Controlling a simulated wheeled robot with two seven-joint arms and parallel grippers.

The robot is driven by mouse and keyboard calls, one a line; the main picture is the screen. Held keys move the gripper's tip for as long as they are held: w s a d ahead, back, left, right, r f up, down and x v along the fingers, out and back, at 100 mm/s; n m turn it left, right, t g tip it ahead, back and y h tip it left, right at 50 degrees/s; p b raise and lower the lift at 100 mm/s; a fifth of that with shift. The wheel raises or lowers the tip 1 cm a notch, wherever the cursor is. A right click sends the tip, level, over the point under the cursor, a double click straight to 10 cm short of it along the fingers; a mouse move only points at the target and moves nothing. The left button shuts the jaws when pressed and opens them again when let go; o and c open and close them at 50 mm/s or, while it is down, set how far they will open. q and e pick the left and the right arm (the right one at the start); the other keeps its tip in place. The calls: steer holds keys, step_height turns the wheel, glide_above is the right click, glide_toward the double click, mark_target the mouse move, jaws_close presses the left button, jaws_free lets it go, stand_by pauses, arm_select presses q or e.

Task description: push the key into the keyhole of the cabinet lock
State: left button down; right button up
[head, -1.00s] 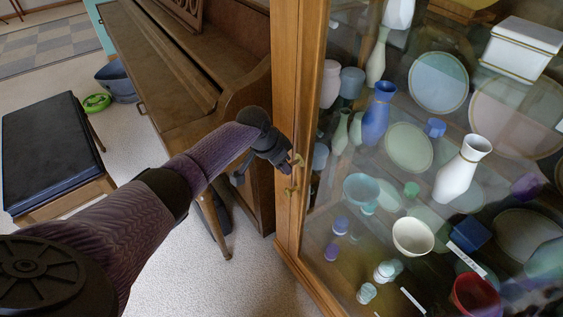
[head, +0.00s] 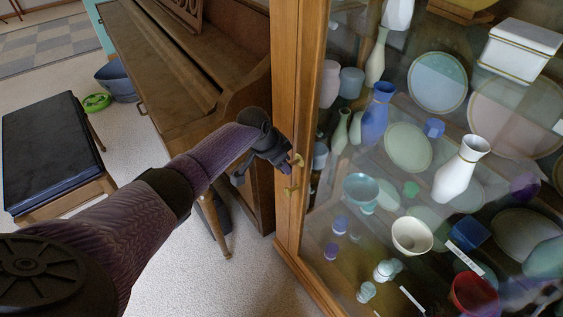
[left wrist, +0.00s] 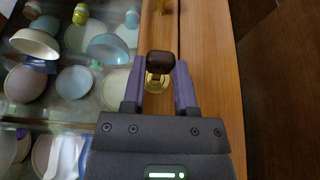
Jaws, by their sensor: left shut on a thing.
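My left gripper (head: 286,163) is at the wooden edge of the glass cabinet door. In the left wrist view its two fingers (left wrist: 160,80) are shut on the key (left wrist: 160,64), of which a dark brown head shows between the fingertips. The brass cabinet lock (left wrist: 156,84) lies right by the key head, on the wooden door frame. The key's shaft and the keyhole are hidden, so I cannot tell how deep the key sits. My right gripper is not in view.
The glass cabinet frame (head: 288,215) stands at right, with vases, bowls and plates behind the glass. Brass fittings (head: 291,190) sit on its edge. The upright piano (head: 190,75) is close on the left. A black-topped bench (head: 50,150) stands on the carpet at far left.

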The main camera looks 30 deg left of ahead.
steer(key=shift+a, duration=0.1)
arm_select(q)
steer(key=shift+w+d+b, duration=0.1)
steer(key=shift+w+b, duration=0.15)
steer(key=shift+b, duration=0.05)
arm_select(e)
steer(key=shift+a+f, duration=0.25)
arm_select(q)
steer(key=shift+w+d, duration=0.1)
steer(key=shift+w, duration=0.1)
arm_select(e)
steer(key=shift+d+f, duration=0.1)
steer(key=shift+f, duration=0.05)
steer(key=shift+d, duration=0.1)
arm_select(q)
steer(key=shift+c, duration=1.6)
jaws_free()
steer(key=p+v, duration=0.6)
steer(key=v, duration=0.4)
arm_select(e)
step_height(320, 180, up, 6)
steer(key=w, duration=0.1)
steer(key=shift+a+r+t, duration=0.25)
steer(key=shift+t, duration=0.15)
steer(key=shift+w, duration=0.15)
